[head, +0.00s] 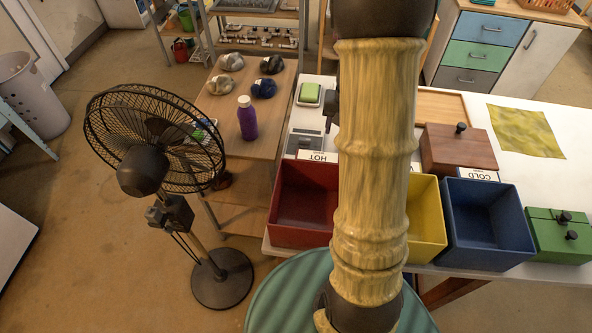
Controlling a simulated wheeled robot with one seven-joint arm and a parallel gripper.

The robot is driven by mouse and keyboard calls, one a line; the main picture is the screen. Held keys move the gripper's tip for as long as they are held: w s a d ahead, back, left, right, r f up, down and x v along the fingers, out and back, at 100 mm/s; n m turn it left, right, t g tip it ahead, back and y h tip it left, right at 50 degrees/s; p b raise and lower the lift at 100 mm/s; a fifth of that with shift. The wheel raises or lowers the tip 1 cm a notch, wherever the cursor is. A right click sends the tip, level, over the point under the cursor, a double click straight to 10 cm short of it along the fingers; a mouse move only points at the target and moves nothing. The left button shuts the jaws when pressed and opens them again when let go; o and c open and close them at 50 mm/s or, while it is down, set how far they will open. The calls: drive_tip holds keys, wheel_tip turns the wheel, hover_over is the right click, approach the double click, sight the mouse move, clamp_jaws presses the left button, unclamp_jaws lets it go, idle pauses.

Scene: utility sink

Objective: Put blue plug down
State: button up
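I cannot make out a blue plug in the head view. My own arm, in a yellowish sleeve, stands upright across the middle of the view and hides part of the white table behind it. My gripper cannot be made out. A small dark grey part shows at the left edge of the arm, above the table, and I cannot tell what it is. The open bins at the table's front edge are red (303,204), yellow (427,222) and blue (488,226); the insides I can see look empty.
A black standing fan (150,140) is at the left. A wooden table (222,108) holds a purple bottle (247,122) and several cloth bundles. The white table (545,185) bears a brown lidded box (458,151), a green box (558,238) and a yellow cloth (526,131).

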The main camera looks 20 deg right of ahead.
drive_tip(key=s+a+r+n, duration=0.1)
drive_tip(key=s+a+n, duration=0.2)
drive_tip(key=s+a, duration=0.2)
drive_tip(key=s+a+r+n+t, duration=0.1)
drive_tip(key=s+a+n, duration=0.2)
drive_tip(key=a, duration=0.9)
drive_tip(key=s, duration=0.3)
drive_tip(key=shift+r+t, duration=0.3)
drive_tip(key=shift+r, duration=0.05)
idle(0.6)
